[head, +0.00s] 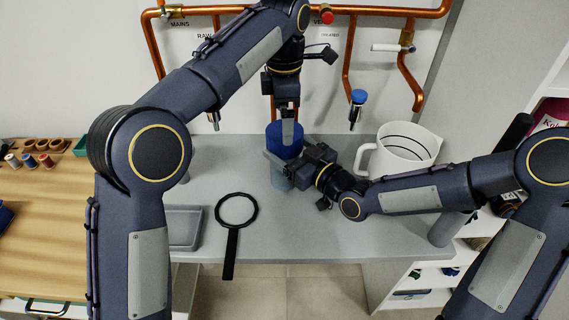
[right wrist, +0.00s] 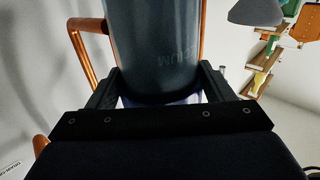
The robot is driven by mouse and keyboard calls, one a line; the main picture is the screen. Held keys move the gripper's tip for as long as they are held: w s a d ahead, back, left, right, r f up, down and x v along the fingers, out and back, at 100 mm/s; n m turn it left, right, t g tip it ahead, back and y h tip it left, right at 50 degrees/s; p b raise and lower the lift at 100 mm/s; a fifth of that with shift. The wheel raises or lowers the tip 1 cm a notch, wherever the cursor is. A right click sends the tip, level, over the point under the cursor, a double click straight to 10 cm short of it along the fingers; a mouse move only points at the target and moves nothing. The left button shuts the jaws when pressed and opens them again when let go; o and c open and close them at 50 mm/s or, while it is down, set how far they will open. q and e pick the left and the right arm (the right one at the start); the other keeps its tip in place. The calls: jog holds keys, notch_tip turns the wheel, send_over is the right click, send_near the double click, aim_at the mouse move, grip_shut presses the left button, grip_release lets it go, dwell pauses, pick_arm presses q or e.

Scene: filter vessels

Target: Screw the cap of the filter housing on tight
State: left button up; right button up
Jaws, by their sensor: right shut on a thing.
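The filter housing stands on the grey bench in the head view, with its blue cap (head: 284,140) on top of a grey-blue body (head: 281,182). My right gripper (head: 285,160) comes in from the right and is shut on the body just below the cap. In the right wrist view the grey-blue body (right wrist: 160,45) with partly visible lettering fills the space between the two fingers (right wrist: 160,88). My left gripper (head: 287,125) points down from above, its fingers at the cap. Its grip on the cap is not clear. The seam between cap and body is mostly hidden.
A black strap wrench (head: 233,228) lies on the bench in front, beside a grey tray (head: 183,210). A white jug (head: 400,150) stands to the right. Copper pipes (head: 350,60) and a blue-topped tap (head: 357,98) are at the wall behind.

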pick_arm(q)
jog(key=shift+r, duration=2.95)
pick_arm(e)
jog(key=o, duration=2)
jog(key=shift+c, duration=0.2)
jog(key=shift+d, duration=0.1)
pick_arm(q)
jog(key=shift+f+b, duration=0.45)
pick_arm(e)
jog(key=v, duration=0.7)
jog(key=shift+s+d, duration=0.2)
jog(key=shift+s, duration=0.15)
